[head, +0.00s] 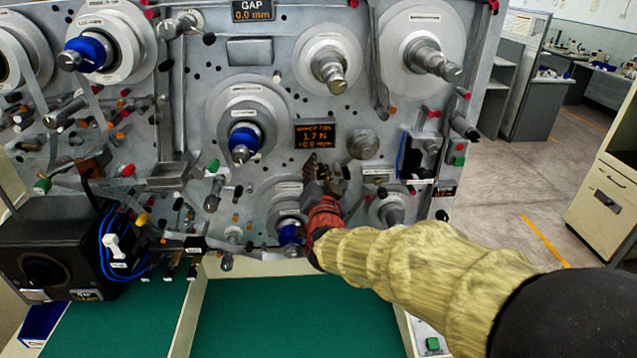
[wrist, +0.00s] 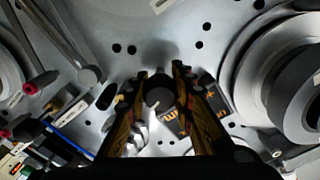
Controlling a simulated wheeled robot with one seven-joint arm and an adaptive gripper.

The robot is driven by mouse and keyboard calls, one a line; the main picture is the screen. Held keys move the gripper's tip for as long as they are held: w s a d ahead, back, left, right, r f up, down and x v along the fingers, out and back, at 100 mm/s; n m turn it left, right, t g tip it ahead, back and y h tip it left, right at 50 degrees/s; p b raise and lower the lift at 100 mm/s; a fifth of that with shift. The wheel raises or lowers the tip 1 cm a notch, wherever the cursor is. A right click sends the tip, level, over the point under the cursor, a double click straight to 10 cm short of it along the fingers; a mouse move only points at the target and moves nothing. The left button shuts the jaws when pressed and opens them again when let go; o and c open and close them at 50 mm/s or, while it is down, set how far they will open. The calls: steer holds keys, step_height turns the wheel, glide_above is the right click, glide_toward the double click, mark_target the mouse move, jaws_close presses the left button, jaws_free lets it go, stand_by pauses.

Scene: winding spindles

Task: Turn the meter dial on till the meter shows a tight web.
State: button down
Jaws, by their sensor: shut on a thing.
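The meter (head: 315,135) is a dark display on the grey machine panel with orange text that reads 1.7 N and, below it, +0.0 mm. Its top line is too small to read surely. My gripper (head: 325,170) is at the panel just below the meter. In the wrist view, my gripper (wrist: 160,90) has its two fingers on either side of the meter dial (wrist: 158,97), a dark round knob with a pale pointer mark, and is shut on it. Part of the meter (wrist: 178,124) shows behind the right finger. In the head view my gripper hides the dial.
A round grey knob (head: 362,143) sits right of the meter. Spindles and reels (head: 242,140) stick out around it, with guide rollers and levers at left. A black box (head: 45,245) stands at lower left. A green mat (head: 290,315) lies below the panel.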

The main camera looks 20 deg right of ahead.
steer(key=shift+f+m+b, duration=0.1)
steer(key=shift+m+b, duration=0.5)
steer(key=shift+b, duration=0.15)
steer(key=c, duration=1.5)
jaws_free()
steer(key=s+a, duration=0.2)
steer(key=s, duration=0.9)
steer(key=shift+s+a, duration=0.2)
steer(key=shift+s, duration=0.2)
